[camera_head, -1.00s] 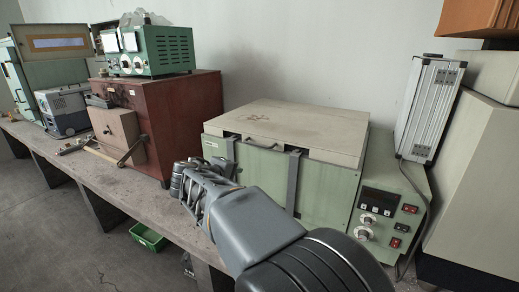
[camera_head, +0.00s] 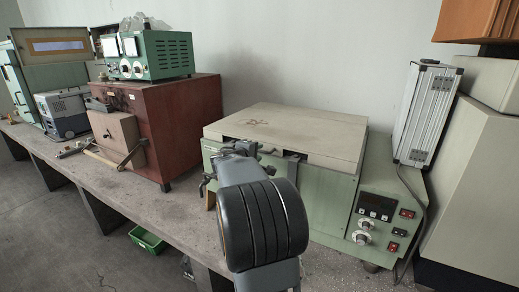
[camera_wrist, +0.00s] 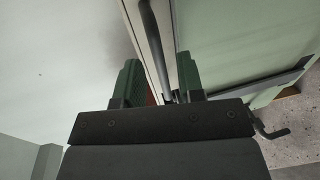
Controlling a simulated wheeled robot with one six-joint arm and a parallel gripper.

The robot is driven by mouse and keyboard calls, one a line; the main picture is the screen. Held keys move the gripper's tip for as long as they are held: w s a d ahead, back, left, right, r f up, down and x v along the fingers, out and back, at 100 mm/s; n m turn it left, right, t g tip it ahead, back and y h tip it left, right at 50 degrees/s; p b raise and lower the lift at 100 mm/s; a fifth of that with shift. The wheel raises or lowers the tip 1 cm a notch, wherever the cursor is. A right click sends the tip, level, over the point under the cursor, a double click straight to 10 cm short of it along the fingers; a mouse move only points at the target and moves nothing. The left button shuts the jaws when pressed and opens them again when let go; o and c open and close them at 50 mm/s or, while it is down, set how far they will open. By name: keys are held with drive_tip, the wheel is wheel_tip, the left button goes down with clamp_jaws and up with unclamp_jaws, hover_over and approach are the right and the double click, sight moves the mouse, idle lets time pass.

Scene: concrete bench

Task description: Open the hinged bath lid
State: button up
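The green bath (camera_head: 325,200) stands on the bench with its beige hinged lid (camera_head: 290,130) lying flat and closed on top. My gripper (camera_head: 240,150) is at the bath's front, left of middle, just at the lid's front edge. It hides the lid's handle in the head view. In the wrist view the dark bar handle (camera_wrist: 154,35) runs along the pale lid edge. My gripper's two green-padded fingers (camera_wrist: 160,82) are apart there, with the handle and lid edge showing between and ahead of them. I see no finger contact with the handle.
A control box with knobs (camera_head: 380,215) adjoins the bath on the right, and a silver case (camera_head: 428,112) stands behind it. A red-brown box (camera_head: 190,125) with a green instrument (camera_head: 150,50) on top stands to the left. Bare bench (camera_head: 150,200) lies between.

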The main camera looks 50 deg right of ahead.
drive_tip(key=shift+x, duration=1.1)
clamp_jaws()
